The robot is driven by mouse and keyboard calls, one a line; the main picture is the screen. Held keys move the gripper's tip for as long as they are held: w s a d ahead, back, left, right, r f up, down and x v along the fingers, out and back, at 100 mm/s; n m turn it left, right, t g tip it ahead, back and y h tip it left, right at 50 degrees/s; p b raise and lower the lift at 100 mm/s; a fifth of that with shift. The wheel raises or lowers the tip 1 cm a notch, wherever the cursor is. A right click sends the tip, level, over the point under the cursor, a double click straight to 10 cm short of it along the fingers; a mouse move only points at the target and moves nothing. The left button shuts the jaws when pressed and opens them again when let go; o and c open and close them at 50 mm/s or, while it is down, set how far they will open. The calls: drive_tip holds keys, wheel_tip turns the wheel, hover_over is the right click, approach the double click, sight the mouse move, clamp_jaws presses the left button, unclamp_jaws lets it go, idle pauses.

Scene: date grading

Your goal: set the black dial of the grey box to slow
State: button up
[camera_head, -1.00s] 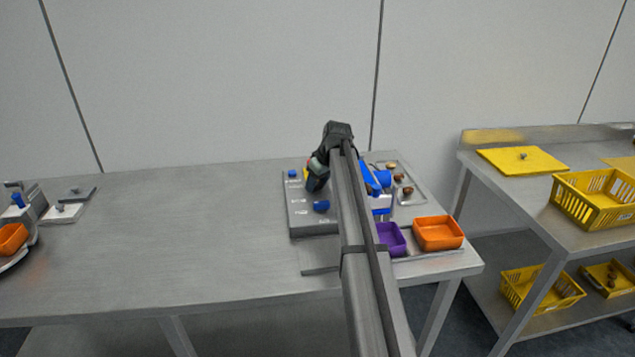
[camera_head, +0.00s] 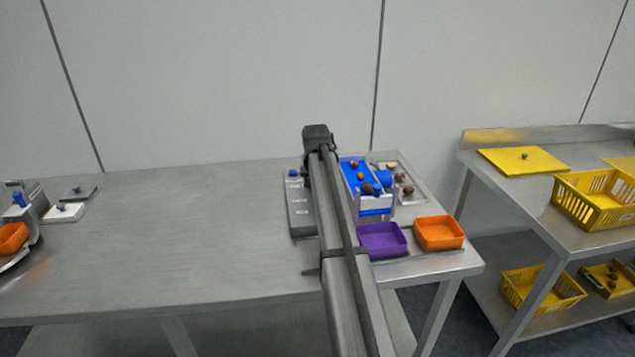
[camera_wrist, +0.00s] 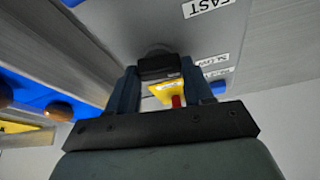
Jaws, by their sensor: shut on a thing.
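The grey box (camera_head: 301,224) stands on the steel table, with my arm crossing in front of its right part. In the wrist view the grey box (camera_wrist: 150,22) has a FAST label (camera_wrist: 207,6) and a SLOW label (camera_wrist: 214,62), with another label beside it. My gripper (camera_wrist: 165,88) is shut on the black dial (camera_wrist: 158,66), between its two fingers at the box face. A yellow piece with a red tip (camera_wrist: 172,92) shows between the fingers. I cannot tell which label the dial points to. The head view hides the dial and fingertips.
A blue machine (camera_head: 378,202) with dates stands right of the box. A purple bowl (camera_head: 382,252) and an orange bowl (camera_head: 440,247) stand in front of it. A small blue knob (camera_head: 292,173) is at the box's back left. The table's left middle is clear.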

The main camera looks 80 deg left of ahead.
drive_tip(key=m+t, duration=0.1)
drive_tip(key=m, duration=0.3)
drive_tip(key=shift+a+m+t+h, duration=0.1)
drive_tip(key=shift+m+t+h, duration=0.2)
drive_tip(key=shift+t+h, duration=0.1)
idle(0.4)
drive_tip(key=o, duration=1)
drive_tip(key=shift+s, duration=0.1)
drive_tip(key=shift+o, duration=0.2)
drive_tip(key=v, duration=1.4)
drive_tip(key=shift+a+f, duration=0.1)
